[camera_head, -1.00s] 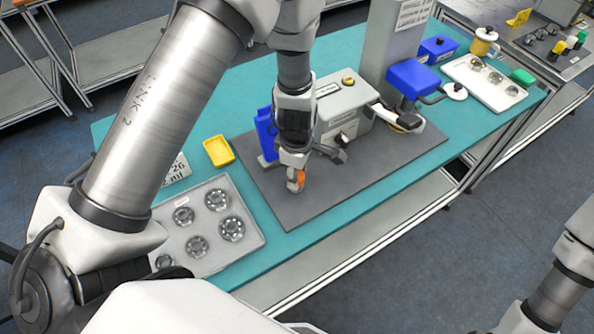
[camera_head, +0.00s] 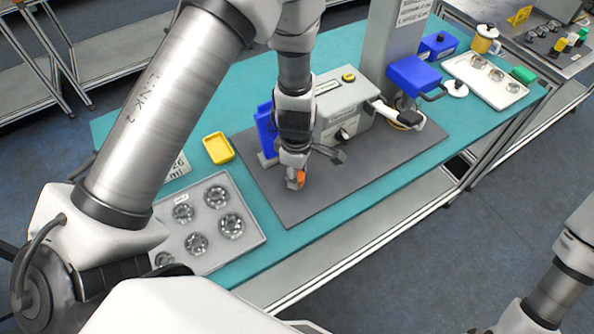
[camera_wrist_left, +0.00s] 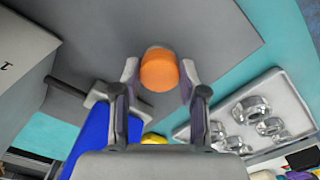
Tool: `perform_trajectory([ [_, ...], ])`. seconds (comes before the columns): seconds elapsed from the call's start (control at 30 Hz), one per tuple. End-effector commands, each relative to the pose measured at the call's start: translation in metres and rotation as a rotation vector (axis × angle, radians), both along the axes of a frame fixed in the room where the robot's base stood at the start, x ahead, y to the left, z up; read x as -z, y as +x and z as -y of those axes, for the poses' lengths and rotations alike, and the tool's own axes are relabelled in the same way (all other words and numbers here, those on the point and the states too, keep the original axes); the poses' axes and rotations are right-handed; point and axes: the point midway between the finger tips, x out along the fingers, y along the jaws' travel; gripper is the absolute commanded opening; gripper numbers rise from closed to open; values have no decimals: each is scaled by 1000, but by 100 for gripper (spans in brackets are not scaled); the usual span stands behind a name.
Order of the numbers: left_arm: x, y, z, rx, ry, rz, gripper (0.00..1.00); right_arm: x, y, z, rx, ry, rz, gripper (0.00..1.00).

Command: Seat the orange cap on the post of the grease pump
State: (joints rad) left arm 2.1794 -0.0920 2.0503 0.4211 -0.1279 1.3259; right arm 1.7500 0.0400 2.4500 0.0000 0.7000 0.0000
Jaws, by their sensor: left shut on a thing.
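The orange cap (camera_head: 301,176) is held in my left gripper (camera_head: 296,183), above the grey mat near its front left part. In the left wrist view the orange cap (camera_wrist_left: 158,72) sits between the two fingertips of the left gripper (camera_wrist_left: 160,82), with a small grey part showing behind it. The grey machine (camera_head: 345,103) with a yellow button, which looks like the grease pump, stands just behind the gripper. I cannot make out its post; my arm hides part of the machine. My right gripper is out of view; only part of that arm shows at lower right.
A grey tray of metal parts (camera_head: 250,238) lies at the left front. A yellow tray (camera_head: 218,149) is behind it. A blue part (camera_head: 265,130) stands close beside my left wrist. The mat (camera_head: 375,172) is clear to the gripper's right.

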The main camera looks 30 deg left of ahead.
Motion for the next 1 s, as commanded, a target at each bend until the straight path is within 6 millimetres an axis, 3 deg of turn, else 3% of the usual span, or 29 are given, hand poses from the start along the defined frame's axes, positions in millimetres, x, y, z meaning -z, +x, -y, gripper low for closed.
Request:
perform_trajectory([
  [0.5, 7, 0, 0, 1, 0, 0, 21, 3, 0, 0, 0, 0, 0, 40],
  [0.53, 6, 0, 0, 1, 0, 0, 53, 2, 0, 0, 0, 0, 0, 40],
  [0.6, 6, 0, 0, 1, 0, 0, 71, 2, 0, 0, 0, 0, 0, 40],
  [0.8, 6, 0, 0, 1, 0, 0, 71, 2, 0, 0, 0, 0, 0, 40],
  [0.83, 6, 0, 0, 1, 0, 0, 75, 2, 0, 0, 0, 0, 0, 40],
  [0.87, 6, 0, 0, 1, 0, 0, 86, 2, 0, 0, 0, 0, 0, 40],
  [1.0, 6, 0, 0, 1, 0, 0, 88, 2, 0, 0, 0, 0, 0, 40],
])
